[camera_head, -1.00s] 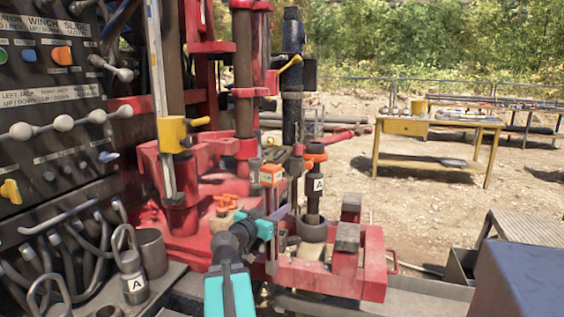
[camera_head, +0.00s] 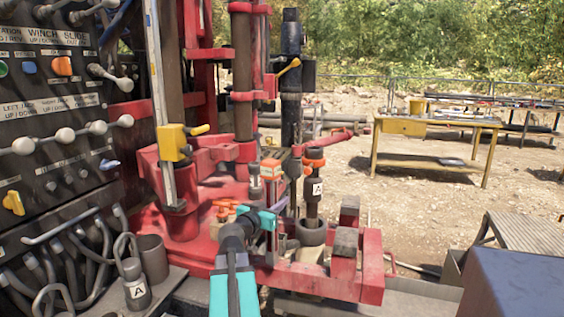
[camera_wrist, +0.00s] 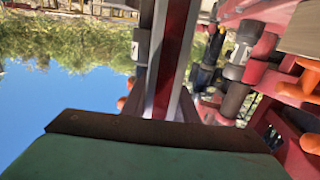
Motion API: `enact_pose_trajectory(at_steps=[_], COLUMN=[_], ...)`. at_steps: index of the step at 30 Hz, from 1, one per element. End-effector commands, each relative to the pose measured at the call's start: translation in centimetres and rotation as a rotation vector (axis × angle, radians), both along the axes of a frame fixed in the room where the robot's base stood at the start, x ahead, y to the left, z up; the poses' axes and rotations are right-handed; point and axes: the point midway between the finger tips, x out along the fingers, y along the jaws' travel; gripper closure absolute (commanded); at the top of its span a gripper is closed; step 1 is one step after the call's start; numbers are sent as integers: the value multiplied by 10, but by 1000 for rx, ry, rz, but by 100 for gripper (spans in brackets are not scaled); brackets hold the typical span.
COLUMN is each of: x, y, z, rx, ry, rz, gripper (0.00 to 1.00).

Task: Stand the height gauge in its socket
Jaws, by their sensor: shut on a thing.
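My gripper (camera_head: 262,218) has turquoise fingers and is shut on a thin upright bar with an orange block on top, which I take to be the height gauge (camera_head: 270,170). The bar shows above and below the fingers in the head view. In the wrist view the gauge (camera_wrist: 175,60) is a red strip with silver edges, running from the jaws to the picture's top. It stands in front of the red rig frame. I cannot tell which opening is its socket. The bar's lower end is partly hidden behind my gripper and the frame.
The red frame (camera_head: 372,265) extends right. At left are a lever panel (camera_head: 60,130), hoses and an open dark cup (camera_head: 152,260). A yellow bench (camera_head: 440,125) stands far behind.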

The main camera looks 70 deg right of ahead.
Motion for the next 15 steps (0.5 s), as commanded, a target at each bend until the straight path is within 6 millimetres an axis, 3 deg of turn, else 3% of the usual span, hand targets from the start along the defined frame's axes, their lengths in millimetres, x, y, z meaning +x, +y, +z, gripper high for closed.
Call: enact_pose_trajectory(at_steps=[1,15], x=[3,21], y=[-11,-86], z=[15,66], rx=[-1,1], ry=[1,1], rz=[12,154], gripper=[100,100])
